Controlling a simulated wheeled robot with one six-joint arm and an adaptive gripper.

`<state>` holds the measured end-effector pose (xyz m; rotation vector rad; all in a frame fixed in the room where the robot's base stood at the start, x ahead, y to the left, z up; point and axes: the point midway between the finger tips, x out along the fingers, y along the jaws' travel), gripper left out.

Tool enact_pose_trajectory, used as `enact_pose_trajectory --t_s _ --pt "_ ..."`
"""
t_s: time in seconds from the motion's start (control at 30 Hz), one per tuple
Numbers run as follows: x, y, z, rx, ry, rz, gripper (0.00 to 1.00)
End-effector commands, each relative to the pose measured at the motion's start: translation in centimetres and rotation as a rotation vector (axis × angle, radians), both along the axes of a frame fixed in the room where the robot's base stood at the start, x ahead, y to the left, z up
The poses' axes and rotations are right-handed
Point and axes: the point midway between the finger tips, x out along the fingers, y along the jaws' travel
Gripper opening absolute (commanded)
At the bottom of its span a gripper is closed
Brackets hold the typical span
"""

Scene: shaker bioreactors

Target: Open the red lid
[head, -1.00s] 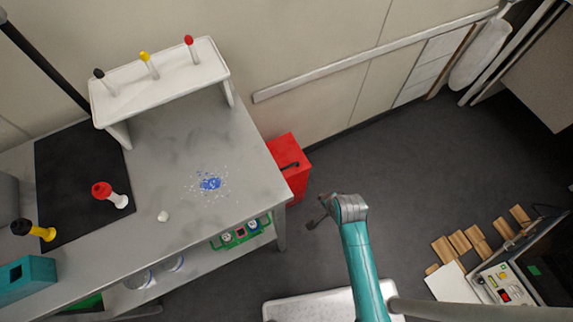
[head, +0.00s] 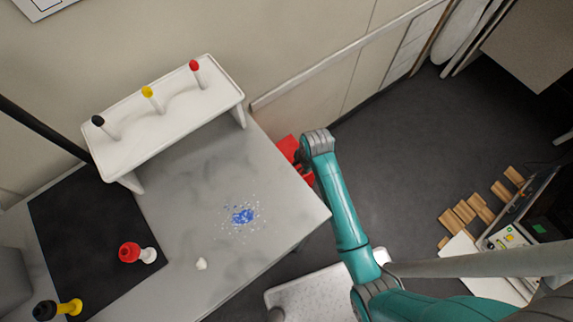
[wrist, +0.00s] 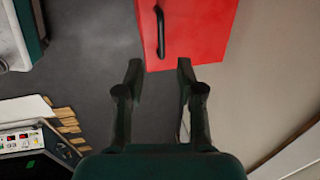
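The red lid (wrist: 205,25) is the top of a red box and carries a black bar handle (wrist: 161,30) in the wrist view. In the head view the red box (head: 287,146) stands on the floor beside the table, partly hidden by my arm. My gripper (wrist: 160,75) is open and empty, with its two dark fingers spread apart. In the wrist view the lid and handle lie beyond the fingertips, and the handle lines up with the gap between them. The fingers look apart from the handle. The gripper is mostly hidden in the head view.
The grey table (head: 180,215) with a white rack (head: 165,125) of coloured-top items stands left of the box. The wall (head: 320,40) is close behind. A device with a small panel (head: 508,237) and wooden blocks (head: 465,212) lie at right. Dark floor (head: 400,150) is clear between.

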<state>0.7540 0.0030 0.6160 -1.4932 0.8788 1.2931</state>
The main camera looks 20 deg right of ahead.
Motion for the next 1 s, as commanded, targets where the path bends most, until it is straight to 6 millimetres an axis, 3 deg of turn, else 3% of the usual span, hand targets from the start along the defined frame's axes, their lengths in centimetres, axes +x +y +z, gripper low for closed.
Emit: enact_pose_trajectory --t_s 0.17,0.6,1.0 --pt "0.2 0.1 -1.4 0.0 0.003 -0.001 0.37" --pt "1.6 0.5 -8.6 0.0 0.002 0.0 0.37" --pt "2.0 0.6 -10.6 0.0 0.0 0.0 0.37"
